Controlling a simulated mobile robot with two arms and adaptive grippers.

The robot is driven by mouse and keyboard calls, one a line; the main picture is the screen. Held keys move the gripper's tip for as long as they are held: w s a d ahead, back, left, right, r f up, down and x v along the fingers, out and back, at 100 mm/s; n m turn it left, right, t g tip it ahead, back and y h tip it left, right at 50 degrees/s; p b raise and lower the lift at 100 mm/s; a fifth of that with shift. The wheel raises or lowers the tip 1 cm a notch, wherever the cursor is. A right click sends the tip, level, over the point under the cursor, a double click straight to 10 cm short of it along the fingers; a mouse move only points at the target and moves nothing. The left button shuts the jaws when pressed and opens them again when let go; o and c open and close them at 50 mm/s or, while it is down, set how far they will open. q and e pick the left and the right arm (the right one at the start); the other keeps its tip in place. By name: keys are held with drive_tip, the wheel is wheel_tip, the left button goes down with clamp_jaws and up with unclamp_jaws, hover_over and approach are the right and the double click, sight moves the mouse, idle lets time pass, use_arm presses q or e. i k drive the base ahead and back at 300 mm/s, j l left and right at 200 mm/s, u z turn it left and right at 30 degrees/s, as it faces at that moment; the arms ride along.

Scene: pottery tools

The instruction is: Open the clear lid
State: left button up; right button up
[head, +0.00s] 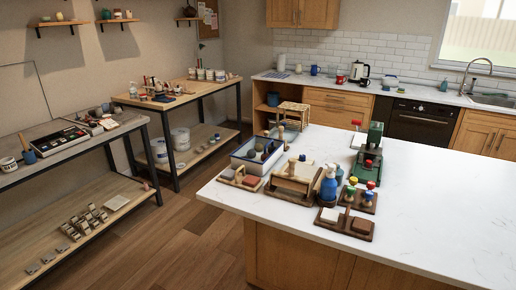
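A pale blue-grey box (243,162) stands near the left corner of the white island counter. It holds dark round and grey items that show through its top. I cannot make out whether a clear lid covers it, and I cannot pick out a clear lid anywhere else. Neither of my grippers is in view.
The island (435,215) also bears wooden tool trays, a blue spray bottle (328,187) and a green press-like device (373,150); its right side is clear. Shelved tables (75,150) line the left wall. Floor (190,235) shows between them and the island.

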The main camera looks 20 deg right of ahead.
sight(272, 141)
drive_tip(key=i+j, duration=0.1)
drive_tip(key=i, duration=0.35)
drive_tip(key=i+j, duration=0.1)
drive_tip(key=i, duration=0.35)
